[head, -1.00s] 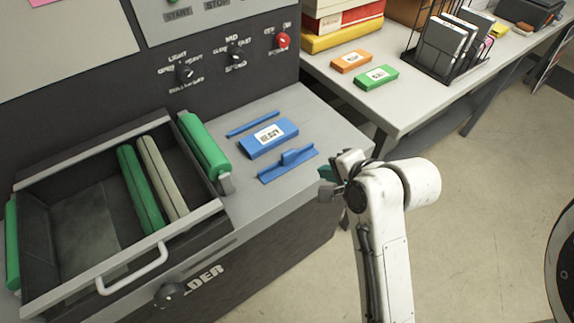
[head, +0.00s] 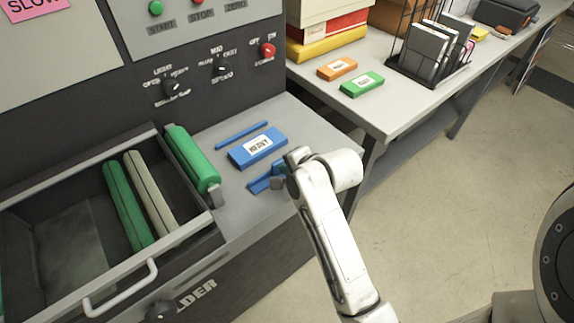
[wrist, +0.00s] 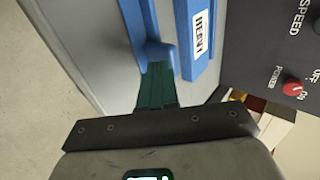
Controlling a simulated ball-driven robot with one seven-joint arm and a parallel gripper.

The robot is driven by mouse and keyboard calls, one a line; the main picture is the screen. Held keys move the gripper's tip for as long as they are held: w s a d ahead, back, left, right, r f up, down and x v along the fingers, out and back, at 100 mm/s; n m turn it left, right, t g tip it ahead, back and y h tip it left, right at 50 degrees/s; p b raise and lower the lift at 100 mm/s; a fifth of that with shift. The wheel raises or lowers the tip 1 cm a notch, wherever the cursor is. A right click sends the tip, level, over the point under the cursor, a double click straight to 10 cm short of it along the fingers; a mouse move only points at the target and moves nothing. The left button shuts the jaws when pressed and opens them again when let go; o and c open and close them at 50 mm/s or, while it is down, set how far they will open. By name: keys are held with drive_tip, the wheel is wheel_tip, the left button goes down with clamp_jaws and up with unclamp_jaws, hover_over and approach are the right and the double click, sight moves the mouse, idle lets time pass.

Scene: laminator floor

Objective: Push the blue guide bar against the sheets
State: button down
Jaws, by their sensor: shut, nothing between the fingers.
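The blue guide bar (head: 260,186) lies on the grey machine top, in front of a flat blue stack labelled HEAVY (head: 258,147). A raised tab stands on the bar. My gripper (head: 278,182) is at the bar and hides its right part in the head view. In the wrist view its green fingers (wrist: 155,72) are together and empty, with their tips at the tab; contact is not certain.
A thin blue strip (head: 242,135) lies behind the stack. To the left are a green roller (head: 193,160) and an open drawer (head: 190,229) with more rollers. A side table (head: 385,118) at the right holds orange and green blocks. The machine's front right corner is clear.

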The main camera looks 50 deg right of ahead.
drive_tip(key=shift+w, duration=0.1)
drive_tip(key=w+d+p, duration=0.1)
drive_tip(key=w, duration=0.2)
drive_tip(key=w+d, duration=0.1)
drive_tip(key=w, duration=0.2)
drive_tip(key=w+p, duration=0.1)
drive_tip(key=w, duration=0.2)
drive_tip(key=shift+w+d+p, duration=0.2)
drive_tip(key=shift+d+p, duration=0.1)
drive_tip(key=shift+d, duration=0.1)
drive_tip(key=shift+w+r, duration=0.1)
